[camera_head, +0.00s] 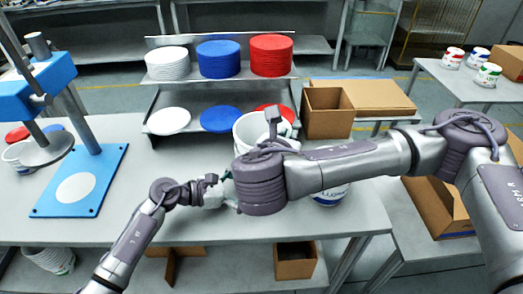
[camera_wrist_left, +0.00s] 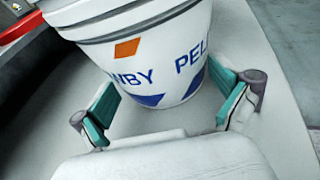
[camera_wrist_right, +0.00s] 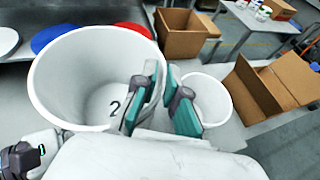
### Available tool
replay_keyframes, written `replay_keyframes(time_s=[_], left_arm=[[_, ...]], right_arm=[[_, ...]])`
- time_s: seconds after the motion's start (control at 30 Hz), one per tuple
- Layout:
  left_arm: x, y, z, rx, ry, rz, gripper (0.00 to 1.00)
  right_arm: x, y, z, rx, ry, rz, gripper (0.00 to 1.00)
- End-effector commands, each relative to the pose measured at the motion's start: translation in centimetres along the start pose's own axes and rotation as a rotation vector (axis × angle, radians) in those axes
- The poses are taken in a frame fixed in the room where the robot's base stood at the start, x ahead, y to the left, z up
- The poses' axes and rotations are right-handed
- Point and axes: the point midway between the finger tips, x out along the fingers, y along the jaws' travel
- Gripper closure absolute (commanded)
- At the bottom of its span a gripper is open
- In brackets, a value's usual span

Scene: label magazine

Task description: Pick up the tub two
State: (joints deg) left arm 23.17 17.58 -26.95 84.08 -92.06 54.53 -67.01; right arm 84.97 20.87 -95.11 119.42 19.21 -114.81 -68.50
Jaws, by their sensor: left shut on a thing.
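Tub two is a large white open tub (camera_head: 250,128) with a "2" on its inside floor. The right wrist view shows its open top (camera_wrist_right: 85,75), and the left wrist view shows its orange and blue printed side (camera_wrist_left: 155,60). My right arm hides much of the tub in the head view.
A second white tub (camera_head: 330,194) stands to the right, partly behind my right arm. A rack (camera_head: 160,88) with white, blue and red lids stands behind. A blue press (camera_head: 85,185) is at left. Open cardboard boxes (camera_head: 327,112) are at the back right.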

Motion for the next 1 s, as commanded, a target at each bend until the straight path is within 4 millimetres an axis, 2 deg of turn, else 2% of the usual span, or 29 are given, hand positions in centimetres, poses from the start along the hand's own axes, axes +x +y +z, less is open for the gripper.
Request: replay_keyframes(time_s=[0.37, 0.47, 0.8, 1.0], left_arm=[[0.0, 0.1, 0.1, -0.002, -0.001, 0.001, 0.2], [0.0, 0.1, 0.1, -0.002, -0.001, 0.001, 0.2], [0.0, 0.0, 0.0, -0.001, -0.001, 0.001, 0.21], [0.0, 0.0, 0.0, -0.001, -0.001, 0.001, 0.21]], right_arm=[[-0.1, 0.1, 0.3, 0.0, 0.0, 0.002, 1.0], [-0.6, 0.2, 1.4, 0.001, -0.003, 0.003, 1.0], [-3.1, 0.8, 7.4, 0.002, -0.003, 0.002, 1.0], [-3.8, 1.0, 9.1, 0.0, 0.0, 0.001, 1.0]])
